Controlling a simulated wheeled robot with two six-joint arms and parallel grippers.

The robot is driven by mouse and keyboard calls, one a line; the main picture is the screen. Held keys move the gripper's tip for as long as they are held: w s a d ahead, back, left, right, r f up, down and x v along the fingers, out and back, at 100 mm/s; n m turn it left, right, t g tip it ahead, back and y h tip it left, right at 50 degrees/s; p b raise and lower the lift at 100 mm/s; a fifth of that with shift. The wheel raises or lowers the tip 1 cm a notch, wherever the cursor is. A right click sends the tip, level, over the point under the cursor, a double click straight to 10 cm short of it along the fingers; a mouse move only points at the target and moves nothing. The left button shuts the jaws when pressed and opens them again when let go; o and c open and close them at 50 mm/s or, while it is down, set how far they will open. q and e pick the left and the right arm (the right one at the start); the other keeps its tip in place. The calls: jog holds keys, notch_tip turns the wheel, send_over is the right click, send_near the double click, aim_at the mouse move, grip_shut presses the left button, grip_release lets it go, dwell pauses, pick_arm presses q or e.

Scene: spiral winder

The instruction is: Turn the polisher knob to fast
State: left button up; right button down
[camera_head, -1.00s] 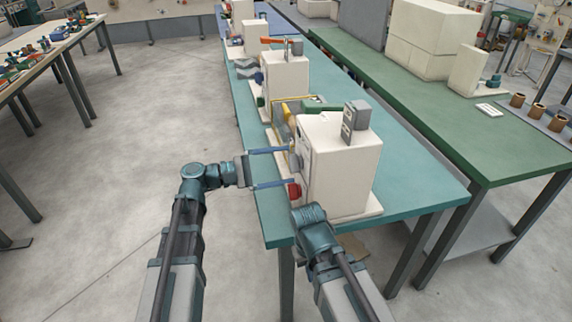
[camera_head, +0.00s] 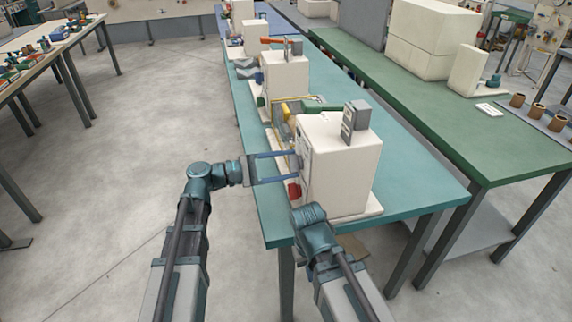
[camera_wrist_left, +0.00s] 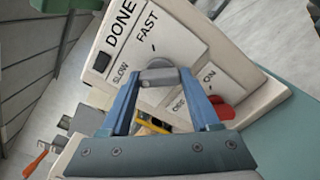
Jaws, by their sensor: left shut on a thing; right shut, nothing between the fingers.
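The polisher is a cream box (camera_head: 345,165) on the near end of the teal bench. The left wrist view shows its panel (camera_wrist_left: 178,42) with the words SLOW and FAST, and a grey knob (camera_wrist_left: 158,78) beside them. My left gripper (camera_head: 288,166) comes in from the left at the panel. In the left wrist view, its blue fingers (camera_wrist_left: 160,82) are shut on the knob, one on each side. I cannot tell which word the knob points to. My right arm's wrist shows low beside the box, but its gripper fingers are hidden.
A red part (camera_wrist_left: 222,107) sits by the ON and OFF labels, close to a left finger. A dark window lies by the word DONE. More cream machines (camera_head: 284,75) stand farther along the teal bench (camera_head: 420,185). A green table (camera_head: 440,120) is at the right.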

pick_arm(q)
jog(key=shift+f+m, duration=0.15)
jog(key=shift+m, duration=7.75)
jog(key=o, duration=1.4)
jog(key=shift+c, duration=0.2)
jog(key=shift+a, duration=0.1)
jog(key=v, duration=1.3)
jog(key=shift+a, duration=0.35)
